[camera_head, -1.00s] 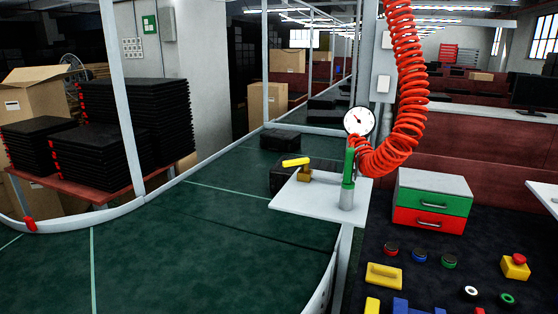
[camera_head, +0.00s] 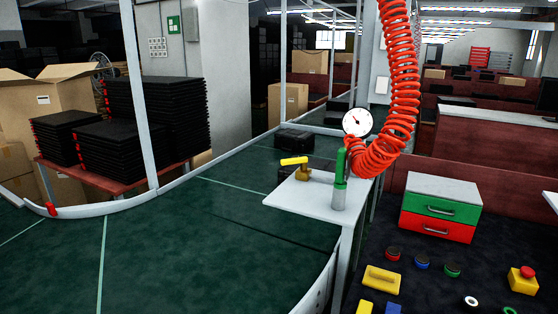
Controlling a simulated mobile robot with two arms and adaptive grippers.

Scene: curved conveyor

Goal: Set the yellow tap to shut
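The yellow tap (camera_head: 294,161) has a yellow lever handle on a brass-coloured body (camera_head: 302,173). It stands on a small white shelf (camera_head: 310,197) beside the conveyor, near the middle of the head view. The handle points to the left, roughly level. Neither of my grippers shows in the view, and nothing touches the tap.
A green and silver cylinder (camera_head: 340,182) stands on the shelf's right part, with a round gauge (camera_head: 357,122) and a coiled red hose (camera_head: 402,90) by it. The green conveyor (camera_head: 190,250) curves on the left. A dark bench (camera_head: 440,245) holds drawers (camera_head: 438,209), buttons and yellow pieces.

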